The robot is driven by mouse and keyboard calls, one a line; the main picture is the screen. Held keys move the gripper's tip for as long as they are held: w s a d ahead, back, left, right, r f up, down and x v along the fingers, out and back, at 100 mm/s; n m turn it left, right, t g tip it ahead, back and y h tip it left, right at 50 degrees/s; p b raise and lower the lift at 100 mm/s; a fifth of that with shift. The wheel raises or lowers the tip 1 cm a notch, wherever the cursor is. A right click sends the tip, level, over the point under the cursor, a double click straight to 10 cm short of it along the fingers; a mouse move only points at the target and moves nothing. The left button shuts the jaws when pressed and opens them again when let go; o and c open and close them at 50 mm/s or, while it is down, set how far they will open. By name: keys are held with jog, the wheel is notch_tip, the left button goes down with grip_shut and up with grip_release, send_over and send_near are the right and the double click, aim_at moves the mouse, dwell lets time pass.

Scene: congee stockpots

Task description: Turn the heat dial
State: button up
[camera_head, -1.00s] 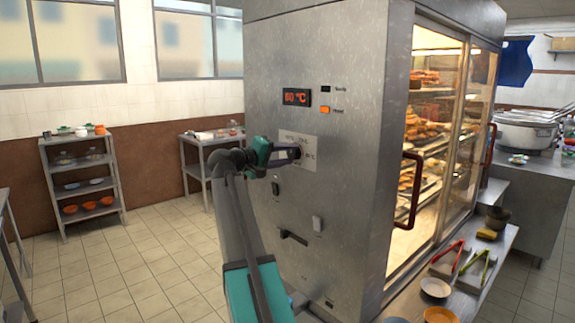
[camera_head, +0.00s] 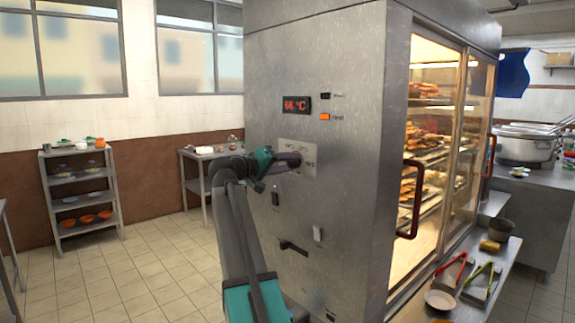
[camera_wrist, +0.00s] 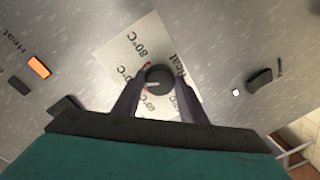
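The heat dial (camera_wrist: 158,79) is a round dark knob with a light mark. It sits on a pale plate (camera_wrist: 112,50) printed with temperature marks such as 80°C. In the head view the plate (camera_head: 309,163) is on the steel side of the cabinet, and the knob is mostly hidden behind my gripper (camera_head: 290,160). In the wrist view my gripper (camera_wrist: 162,70) has one dark finger on each side of the dial and appears closed on it. The red display (camera_head: 297,104) above the plate seems to read 66 °C.
The steel cabinet (camera_head: 345,230) has glass doors with red handles (camera_head: 411,199) and food inside. An orange-lit indicator (camera_head: 325,117) sits below the display. Tongs (camera_head: 455,272) and bowls lie on the counter at right. Shelves (camera_head: 80,185) stand at left; the tiled floor is clear.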

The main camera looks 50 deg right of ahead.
jog(key=o, duration=0.4)
jog(key=shift+a, duration=0.15)
jog(key=a+r, duration=0.1)
jog(key=a, duration=1.2)
jog(key=shift+w+a, duration=0.15)
jog(key=shift+a, duration=0.1)
